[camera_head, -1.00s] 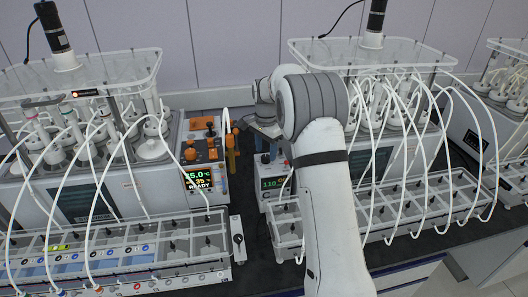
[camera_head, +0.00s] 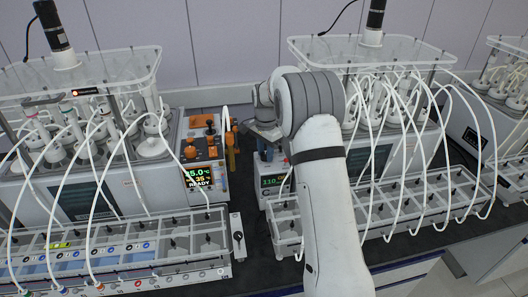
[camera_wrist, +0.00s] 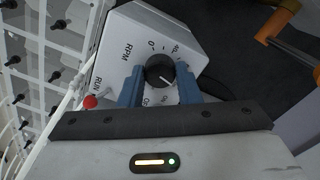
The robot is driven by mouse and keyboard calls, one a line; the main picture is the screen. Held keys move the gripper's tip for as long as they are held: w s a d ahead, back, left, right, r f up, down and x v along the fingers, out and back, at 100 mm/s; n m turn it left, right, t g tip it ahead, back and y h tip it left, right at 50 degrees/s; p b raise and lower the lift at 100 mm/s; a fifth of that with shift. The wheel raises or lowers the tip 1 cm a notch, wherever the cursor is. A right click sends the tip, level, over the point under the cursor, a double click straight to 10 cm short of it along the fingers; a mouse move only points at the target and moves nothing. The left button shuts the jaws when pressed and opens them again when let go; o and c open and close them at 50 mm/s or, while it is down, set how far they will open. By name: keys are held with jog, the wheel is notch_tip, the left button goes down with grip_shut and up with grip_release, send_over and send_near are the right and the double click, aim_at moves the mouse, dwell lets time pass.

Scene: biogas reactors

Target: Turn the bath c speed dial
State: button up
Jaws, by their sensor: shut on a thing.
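The speed dial (camera_wrist: 160,73) is a round black knob with a white pointer line, on a white panel (camera_wrist: 128,35) marked RPM with a printed scale, in the wrist view. My gripper (camera_wrist: 160,84) has its two blue fingers on either side of the knob, shut on it. In the head view, a small white unit with a green readout of about 110 (camera_head: 272,181) stands below my gripper (camera_head: 266,152). The letter C shows on its front in the earlier head view. My arm hides the right part of this unit, and the dial is not clear there.
A red-tipped switch (camera_wrist: 90,102) by the word RUN sits left of the dial. A clear rack (camera_wrist: 45,60) with black fittings stands beyond it. In the head view, a READY display (camera_head: 198,178) and orange valves (camera_head: 231,140) stand left of my gripper. White tubes hang on both sides.

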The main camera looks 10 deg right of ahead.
jog(key=shift+a, duration=0.2)
jog(key=shift+c, duration=0.2)
jog(key=shift+d, duration=0.15)
jog(key=shift+n, duration=0.4)
jog(key=n+b, duration=0.2)
jog(key=n, duration=0.3)
jog(key=shift+n, duration=0.3)
jog(key=n+b, duration=0.1)
jog(key=n, duration=0.5)
jog(key=shift+w+r+n, duration=0.1)
jog(key=shift+n, duration=0.3)
jog(key=o, duration=1)
